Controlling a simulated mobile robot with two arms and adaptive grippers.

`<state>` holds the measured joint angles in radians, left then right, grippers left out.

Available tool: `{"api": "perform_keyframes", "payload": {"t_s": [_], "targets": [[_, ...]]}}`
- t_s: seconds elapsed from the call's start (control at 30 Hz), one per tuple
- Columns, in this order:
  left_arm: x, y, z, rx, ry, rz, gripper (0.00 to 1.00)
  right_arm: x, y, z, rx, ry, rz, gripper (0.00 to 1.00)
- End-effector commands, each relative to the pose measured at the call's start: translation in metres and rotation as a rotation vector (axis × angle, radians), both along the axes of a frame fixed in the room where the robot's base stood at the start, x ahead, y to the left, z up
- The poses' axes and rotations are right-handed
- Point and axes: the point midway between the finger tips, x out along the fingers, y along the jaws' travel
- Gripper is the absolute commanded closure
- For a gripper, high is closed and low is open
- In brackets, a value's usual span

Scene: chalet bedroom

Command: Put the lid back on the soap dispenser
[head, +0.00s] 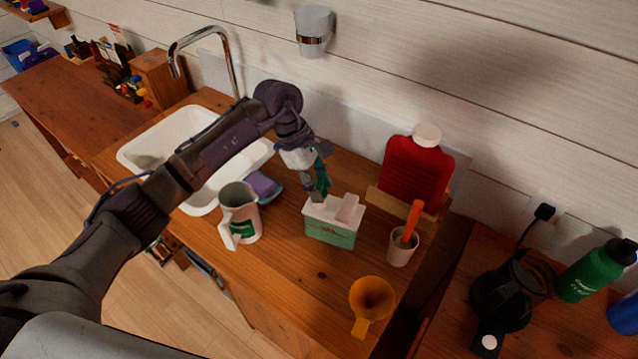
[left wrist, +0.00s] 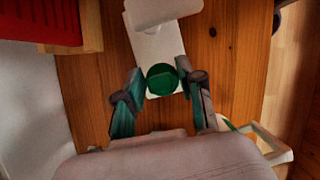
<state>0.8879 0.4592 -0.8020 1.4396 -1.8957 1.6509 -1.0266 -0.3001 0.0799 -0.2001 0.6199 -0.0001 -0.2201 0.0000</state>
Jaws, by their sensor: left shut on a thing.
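The soap dispenser (head: 331,233) is a green box with a white top, standing upright on the wooden counter. Its raised white block is at the right end in the head view. In the left wrist view its white top (left wrist: 150,45) lies beneath my fingers. My left gripper (head: 319,194) points down over the left end of the dispenser's top. It is shut on a round green lid (left wrist: 162,79), which shows between the fingertips in the left wrist view. The lid is over the white top; I cannot tell whether they touch. The opening is hidden. My right gripper is not in view.
A white jug (head: 240,214) and a purple sponge (head: 263,184) are left of the dispenser, near the sink (head: 140,150). A cup with an orange-handled tool (head: 400,249), a red bottle (head: 412,172) and a yellow funnel (head: 371,300) are to the right. The counter in front is clear.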

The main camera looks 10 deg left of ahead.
Motion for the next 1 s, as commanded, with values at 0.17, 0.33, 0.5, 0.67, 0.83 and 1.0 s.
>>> {"api": "perform_keyframes", "payload": {"t_s": [0.17, 0.33, 0.5, 0.67, 0.83, 1.0], "targets": [[0.0001, 0.0002, -0.0017, 0.001, -0.001, 0.000, 0.77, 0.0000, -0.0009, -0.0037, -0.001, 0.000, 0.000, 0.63], [0.0002, 0.0004, -0.0030, 0.001, -0.001, 0.000, 0.77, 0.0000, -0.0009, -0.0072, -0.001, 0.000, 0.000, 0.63], [0.0001, 0.0005, -0.0035, 0.000, -0.001, 0.000, 0.77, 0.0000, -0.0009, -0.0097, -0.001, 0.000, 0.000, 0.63], [0.0000, 0.0003, -0.0028, 0.000, 0.000, 0.000, 0.77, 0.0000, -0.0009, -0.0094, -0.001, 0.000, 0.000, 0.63], [0.0000, 0.0002, -0.0028, 0.000, 0.000, 0.000, 0.77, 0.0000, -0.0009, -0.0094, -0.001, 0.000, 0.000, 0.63], [0.0000, 0.0002, -0.0030, 0.000, 0.000, 0.000, 0.77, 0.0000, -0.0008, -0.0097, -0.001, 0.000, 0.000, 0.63]]}}
